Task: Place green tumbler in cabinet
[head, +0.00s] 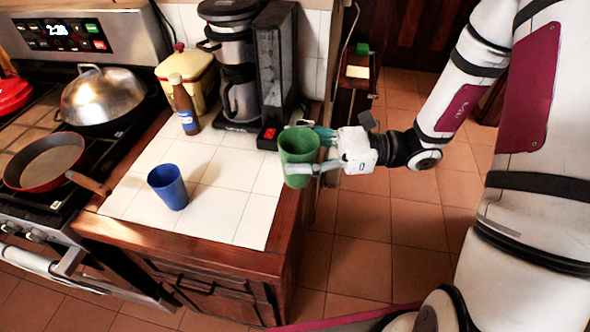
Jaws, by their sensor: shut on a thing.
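The green tumbler (297,157) is upright in my gripper (312,152), whose fingers close around its sides. It is held near the right edge of the white-tiled counter (232,210); I cannot tell how high it is above the surface. The dark wood cabinet (215,292) under the counter shows drawer-like fronts with dark handles. Its interior is not visible.
A blue tumbler (167,187) stands on the counter. A brown bottle (185,105), a yellow canister (188,75) and a coffee maker (238,62) stand behind. A stove with a red pan (45,160) and a domed lid (103,95) is left. The tiled floor on the right is clear.

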